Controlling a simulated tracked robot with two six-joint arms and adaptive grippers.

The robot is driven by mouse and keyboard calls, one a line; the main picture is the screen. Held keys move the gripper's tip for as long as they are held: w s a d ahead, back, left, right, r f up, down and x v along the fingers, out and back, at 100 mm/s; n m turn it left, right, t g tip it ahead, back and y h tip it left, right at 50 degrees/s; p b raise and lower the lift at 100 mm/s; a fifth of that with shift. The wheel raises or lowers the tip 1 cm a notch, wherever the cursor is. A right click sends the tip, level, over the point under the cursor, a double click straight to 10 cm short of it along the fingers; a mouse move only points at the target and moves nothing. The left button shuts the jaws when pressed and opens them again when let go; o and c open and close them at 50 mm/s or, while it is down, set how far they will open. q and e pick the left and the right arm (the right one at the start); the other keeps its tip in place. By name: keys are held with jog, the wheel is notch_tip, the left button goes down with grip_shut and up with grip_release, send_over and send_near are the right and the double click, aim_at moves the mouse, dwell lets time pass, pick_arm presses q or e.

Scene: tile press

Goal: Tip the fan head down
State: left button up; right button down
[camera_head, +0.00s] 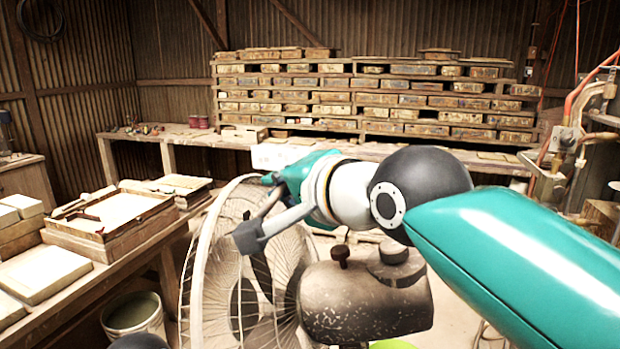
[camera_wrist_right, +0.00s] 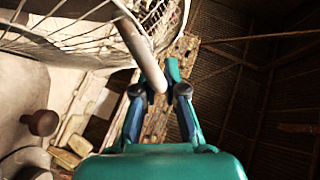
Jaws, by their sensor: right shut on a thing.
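The fan stands in the head view, its round wire cage (camera_head: 215,262) facing left towards the workbench. The speckled dark motor housing (camera_head: 365,305), with a small knob on top, sits behind the cage. The cage looks close to upright. The cage wires (camera_wrist_right: 62,38) show at the upper left there. My right arm hides part of the fan. My left gripper is not in view.
A wooden bench (camera_head: 150,245) with trays and tiles runs along the left. A bucket (camera_head: 135,315) stands on the floor between bench and fan. A stacked rack (camera_head: 380,95) fills the back wall. Pipes and machinery (camera_head: 575,140) stand at the right.

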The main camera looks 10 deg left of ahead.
jog(key=shift+a+f, duration=0.3)
jog(key=shift+a, duration=0.1)
jog(key=c, duration=1.2)
grip_release()
jog(key=shift+d+r, duration=0.1)
jog(key=shift+s+d+r, duration=0.2)
jog(key=shift+s+d, duration=0.15)
jog(key=shift+s, duration=0.05)
jog(key=v, duration=1)
jog(key=shift+s+d, duration=0.25)
jog(key=shift+d, duration=0.05)
jog(key=shift+f, duration=0.1)
